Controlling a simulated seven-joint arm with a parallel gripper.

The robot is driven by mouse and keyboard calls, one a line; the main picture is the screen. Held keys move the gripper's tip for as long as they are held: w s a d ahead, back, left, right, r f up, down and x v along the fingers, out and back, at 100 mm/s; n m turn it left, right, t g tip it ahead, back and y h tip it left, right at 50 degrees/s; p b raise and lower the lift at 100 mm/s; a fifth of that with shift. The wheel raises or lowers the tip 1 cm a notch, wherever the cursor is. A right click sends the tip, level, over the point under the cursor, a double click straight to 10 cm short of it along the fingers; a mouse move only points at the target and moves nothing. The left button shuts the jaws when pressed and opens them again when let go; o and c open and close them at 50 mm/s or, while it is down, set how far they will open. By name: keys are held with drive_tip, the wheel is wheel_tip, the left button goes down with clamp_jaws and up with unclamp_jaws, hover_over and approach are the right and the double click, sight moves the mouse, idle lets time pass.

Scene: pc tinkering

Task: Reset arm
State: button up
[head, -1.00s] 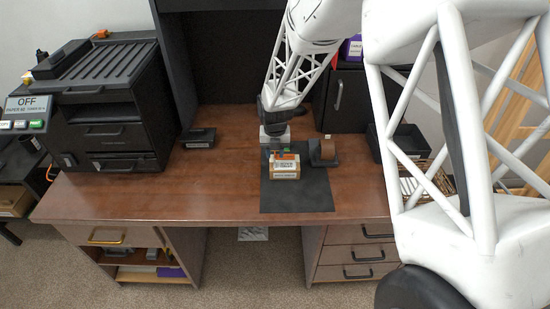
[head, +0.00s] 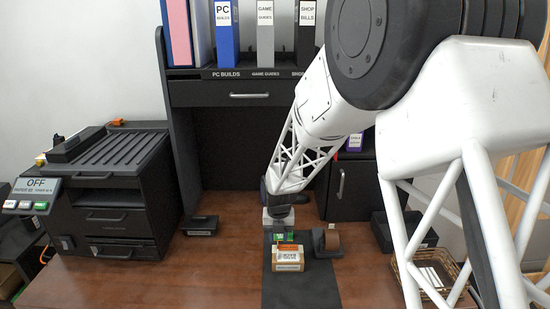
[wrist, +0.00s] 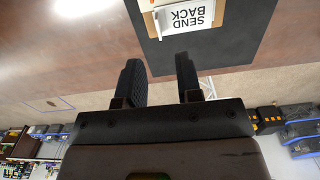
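My gripper (wrist: 160,70) is open in the wrist view, its two dark ridged fingers apart with nothing between them. In the head view my gripper (head: 279,236) hangs over the desk, just behind and above a small cardboard box (head: 288,267); its fingers are too small to make out there. The box carries a white label, which reads "SEND BACK" in the wrist view (wrist: 187,16). The box stands on a dark mat (head: 290,295). A small green and orange patch shows by the gripper and box; I cannot tell what it belongs to.
A tape dispenser (head: 328,242) stands right of the box. A black printer (head: 110,205) with an "OFF" panel (head: 38,188) is at the left.

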drive_tip(key=s+d+r+m+t, duration=0.1)
drive_tip(key=s+d+r+m, duration=0.4)
drive_tip(key=s+r+m, duration=0.35)
drive_tip(key=s+d+r+m, duration=0.5)
drive_tip(key=s+r+m, duration=0.2)
drive_tip(key=r+m, duration=0.15)
drive_tip(key=s+d+r+m, duration=0.2)
drive_tip(key=s+m, duration=0.4)
drive_tip(key=s, duration=0.1)
drive_tip(key=s+d+r+m+t, duration=0.1)
drive_tip(key=s+d+r+m, duration=0.1)
drive_tip(key=s+m, duration=0.4)
drive_tip(key=s+d+r+m, duration=0.3)
drive_tip(key=s+m, duration=0.4)
drive_tip(key=s, duration=0.2)
drive_tip(key=shift+s+t, duration=0.25)
drive_tip(key=shift+t, duration=0.05)
